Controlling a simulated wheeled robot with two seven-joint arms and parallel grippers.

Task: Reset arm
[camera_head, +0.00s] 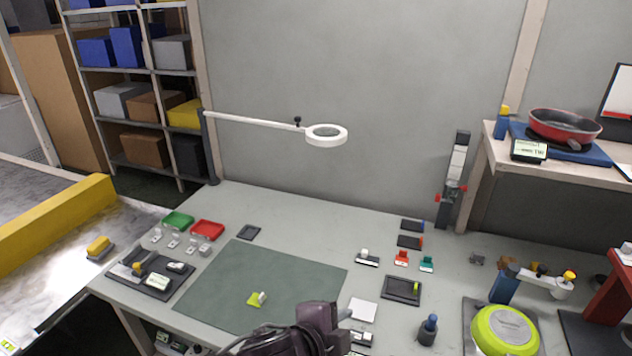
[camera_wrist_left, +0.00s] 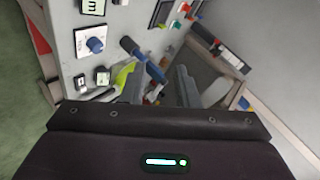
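My left gripper (camera_head: 346,325) shows at the bottom centre of the head view, its dark wrist above the table's near edge. In the left wrist view its two grey fingers (camera_wrist_left: 162,88) stand apart, with nothing seen held between them. My right gripper is in neither view. The grey table (camera_head: 370,223) has a dark green mat (camera_head: 240,275) on it, left of my left gripper. A small yellow-green piece (camera_head: 257,299) lies on the mat.
A lime-green pan (camera_head: 505,331) lies at the front right, near a dark blue-topped knob (camera_head: 428,330). A red pan (camera_head: 564,126) sits on the raised right shelf. A white ring lamp (camera_head: 326,135) overhangs the table. Green (camera_head: 178,221) and red (camera_head: 208,230) trays stand at left.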

